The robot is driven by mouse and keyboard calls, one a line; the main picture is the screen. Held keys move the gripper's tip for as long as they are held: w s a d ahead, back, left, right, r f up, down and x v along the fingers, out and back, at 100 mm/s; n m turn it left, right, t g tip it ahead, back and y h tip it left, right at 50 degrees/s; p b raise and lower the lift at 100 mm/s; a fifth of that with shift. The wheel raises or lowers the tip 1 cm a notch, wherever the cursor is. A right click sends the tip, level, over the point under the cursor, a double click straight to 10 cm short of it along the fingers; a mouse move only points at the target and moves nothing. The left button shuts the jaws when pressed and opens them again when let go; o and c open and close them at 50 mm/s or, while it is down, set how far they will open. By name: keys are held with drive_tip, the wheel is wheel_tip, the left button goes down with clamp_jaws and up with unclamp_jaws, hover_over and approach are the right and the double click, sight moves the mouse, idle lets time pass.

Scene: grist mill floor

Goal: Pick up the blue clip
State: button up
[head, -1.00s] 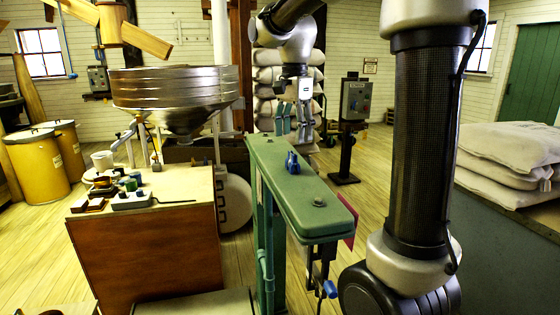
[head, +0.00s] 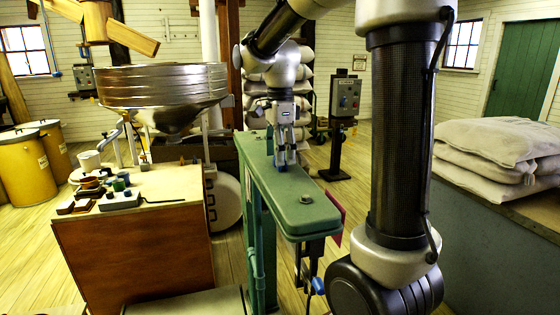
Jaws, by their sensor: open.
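The blue clip (head: 281,165) is on the flat top of the green beam (head: 312,218). It is now mostly hidden by my gripper, with only a little blue showing. My gripper (head: 290,160) points down at the clip's place, with its fingers open and their tips low, close to the beam top. I cannot tell whether the fingers touch the clip or stand on both sides of it.
A wooden cabinet (head: 135,245) with small items on top stands left of the beam, below a metal hopper (head: 162,88). A control box on a post (head: 345,97) stands behind. Stacked sacks (head: 500,150) lie at right. A bolt head (head: 306,199) sits on the beam's near end.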

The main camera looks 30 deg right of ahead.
drive_tip(key=shift+f, duration=0.2)
drive_tip(key=c, duration=0.6)
wheel_tip(320, 180, up, 10)
drive_tip(key=shift+r, duration=0.1)
drive_tip(key=shift+c, duration=0.7)
